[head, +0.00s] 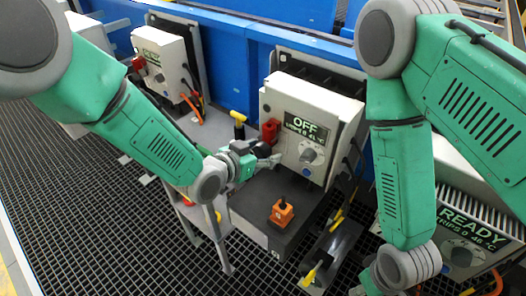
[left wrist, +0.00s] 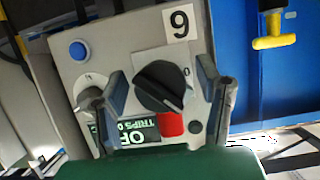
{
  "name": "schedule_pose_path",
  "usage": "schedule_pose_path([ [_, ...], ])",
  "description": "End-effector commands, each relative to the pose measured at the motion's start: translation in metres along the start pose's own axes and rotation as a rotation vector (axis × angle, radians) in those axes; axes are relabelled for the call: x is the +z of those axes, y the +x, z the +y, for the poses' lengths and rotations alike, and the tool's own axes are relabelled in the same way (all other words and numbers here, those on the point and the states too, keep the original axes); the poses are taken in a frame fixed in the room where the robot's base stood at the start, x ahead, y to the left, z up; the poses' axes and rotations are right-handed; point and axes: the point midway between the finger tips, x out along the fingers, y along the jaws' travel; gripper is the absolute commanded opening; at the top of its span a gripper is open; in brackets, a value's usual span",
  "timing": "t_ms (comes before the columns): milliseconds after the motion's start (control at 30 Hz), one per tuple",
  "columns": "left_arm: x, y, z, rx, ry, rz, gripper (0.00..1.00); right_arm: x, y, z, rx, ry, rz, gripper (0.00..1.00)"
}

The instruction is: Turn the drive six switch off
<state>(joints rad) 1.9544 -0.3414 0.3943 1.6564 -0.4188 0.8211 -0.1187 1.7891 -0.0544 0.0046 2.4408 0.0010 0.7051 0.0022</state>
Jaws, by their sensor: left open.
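The drive six box (head: 318,110) stands in the middle of the head view, and its display (head: 305,126) reads OFF. In the left wrist view the box is upside down, so its 6 label (left wrist: 180,22) looks like a 9. A black rotary switch (left wrist: 160,87) is on its face beside a small 0 mark. My left gripper (head: 262,155) is at the box's left front. In the left wrist view the gripper (left wrist: 162,78) is open, one finger on each side of the switch. I cannot tell if they touch it. The gripper hides the switch in the head view.
A red part (left wrist: 172,124), a grey dial (left wrist: 90,96) and a blue button (left wrist: 78,50) are close to the switch. An orange block with a knob (head: 282,212) sits below the box. Another drive box (head: 468,222) reads READY at right; one more (head: 160,55) stands at left.

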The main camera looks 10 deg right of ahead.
Motion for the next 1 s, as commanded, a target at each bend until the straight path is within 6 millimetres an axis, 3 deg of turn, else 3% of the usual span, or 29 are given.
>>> schedule_pose_path([
  [267, 0.0001, 0.0023, 0.0003, 0.0, 0.001, -0.001, 0.59, -0.0001, 0.0, -0.0001, 0.0, 0.0, 0.0, 0.4],
  [300, 0.0, 0.0024, 0.0004, 0.0, 0.001, -0.001, 0.52, -0.0001, 0.0, -0.0001, 0.0, 0.0, 0.0, 0.4],
  [433, 0.0, 0.0028, 0.0007, 0.0, 0.001, -0.002, 0.08, -0.0001, 0.0, -0.0001, 0.0, 0.0, 0.0, 0.4],
  [667, -0.0002, 0.0032, 0.0001, 0.014, -0.037, 0.0, 0.08, -0.0002, -0.0003, -0.0001, 0.0, 0.0, 0.0, 0.4],
  [1000, 0.0005, 0.0037, -0.0004, 0.127, -0.317, 0.002, 0.08, 0.0002, 0.0067, -0.0001, 0.0, 0.0, 0.0, 0.4],
])
